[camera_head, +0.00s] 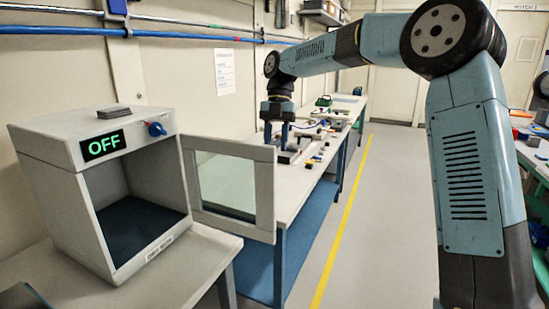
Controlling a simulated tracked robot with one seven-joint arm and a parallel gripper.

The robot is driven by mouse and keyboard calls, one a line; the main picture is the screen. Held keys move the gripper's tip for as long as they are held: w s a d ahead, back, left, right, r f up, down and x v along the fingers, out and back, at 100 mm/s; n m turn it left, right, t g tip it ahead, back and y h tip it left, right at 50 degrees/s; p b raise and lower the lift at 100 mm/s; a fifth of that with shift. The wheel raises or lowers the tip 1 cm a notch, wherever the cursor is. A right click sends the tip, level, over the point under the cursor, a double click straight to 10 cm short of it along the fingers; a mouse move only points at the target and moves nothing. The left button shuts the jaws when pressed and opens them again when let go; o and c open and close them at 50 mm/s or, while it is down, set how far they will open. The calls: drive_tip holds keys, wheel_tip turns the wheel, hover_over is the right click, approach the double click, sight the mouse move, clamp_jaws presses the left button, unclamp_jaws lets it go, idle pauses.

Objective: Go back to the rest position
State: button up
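My arm reaches from the right side across the top of the view to the long bench. My gripper (276,142) points down over the near part of the bench (262,182). Its two fingers look spread apart, with no object clearly seen between them. The fingertips are small here and close to items on the bench, so contact cannot be told.
A box-shaped oven (45,160) with an "OFF" display stands on a table at the left. Its windowed door (262,205) is swung open beside the bench. Several small parts lie on the bench. A clear aisle with a yellow floor line (340,225) runs alongside.

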drive_tip(key=shift+w+r, duration=0.25)
drive_tip(key=shift+r, duration=0.3)
drive_tip(key=s+d+r+m+t+h, duration=0.1)
drive_tip(key=s+d+r+m+t, duration=0.15)
drive_tip(key=s+d+m, duration=0.65)
drive_tip(key=s+d+r+m+t, duration=0.1)
drive_tip(key=s+d+m+t, duration=0.2)
drive_tip(key=s+d+m, duration=0.55)
drive_tip(key=s+d+f+m+t, duration=0.2)
drive_tip(key=s+d+m, duration=0.3)
drive_tip(key=s+m, duration=0.2)
drive_tip(key=s+d+f+m+t, duration=0.2)
drive_tip(key=s+d+m, duration=0.3)
drive_tip(key=m, duration=0.5)
drive_tip(key=shift+s+d+f, duration=0.4)
drive_tip(key=shift+s+f, duration=0.2)
drive_tip(key=shift+s, duration=0.25)
drive_tip(key=shift+d+t, duration=0.1)
drive_tip(key=shift+t, duration=0.15)
